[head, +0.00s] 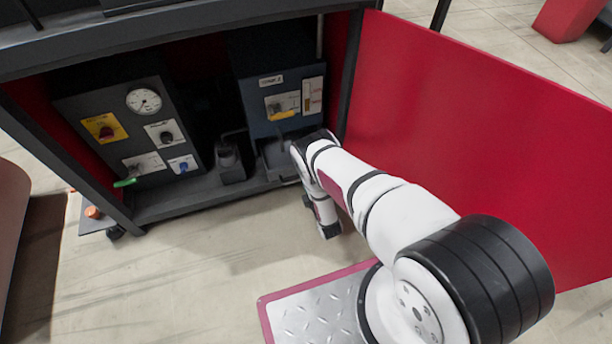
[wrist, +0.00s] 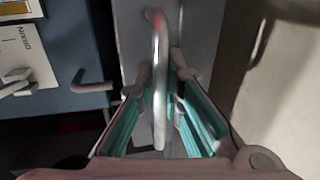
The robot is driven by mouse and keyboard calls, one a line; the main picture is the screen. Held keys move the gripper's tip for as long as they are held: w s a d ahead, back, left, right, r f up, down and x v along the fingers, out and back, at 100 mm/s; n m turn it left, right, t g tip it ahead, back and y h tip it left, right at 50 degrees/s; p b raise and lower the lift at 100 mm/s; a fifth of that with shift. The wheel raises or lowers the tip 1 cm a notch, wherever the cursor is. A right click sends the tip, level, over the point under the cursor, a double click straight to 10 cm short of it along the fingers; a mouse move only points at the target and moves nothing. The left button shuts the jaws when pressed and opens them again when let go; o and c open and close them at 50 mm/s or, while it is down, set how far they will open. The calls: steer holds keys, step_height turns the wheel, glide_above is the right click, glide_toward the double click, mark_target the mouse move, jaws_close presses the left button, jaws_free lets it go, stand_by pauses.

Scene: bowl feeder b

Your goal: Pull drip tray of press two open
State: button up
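In the head view the right-hand blue-grey press unit (head: 258,100) stands inside the open cabinet, and a grey tray (head: 274,160) sits low under it, partly covered by my arm. In the wrist view a light grey front panel (wrist: 205,30), seemingly the tray's, carries a silver bar handle (wrist: 160,75). My gripper (wrist: 161,82) has its teal-lined fingers on both sides of this handle. The handle lies between them, and narrow gaps seem to show on each side. The fingertips are hidden in the head view behind my wrist.
The left unit (head: 130,125) has a gauge and several knobs. A dark pump-like part (head: 229,160) stands between the units. The open red door (head: 480,130) is right of my arm. In the wrist view a small lever (wrist: 92,86) is left of the fingers. The floor (head: 190,260) before the cabinet is clear.

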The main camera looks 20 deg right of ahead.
steer(key=o, duration=0.4)
steer(key=v, duration=1.2)
steer(key=shift+s+f, duration=0.1)
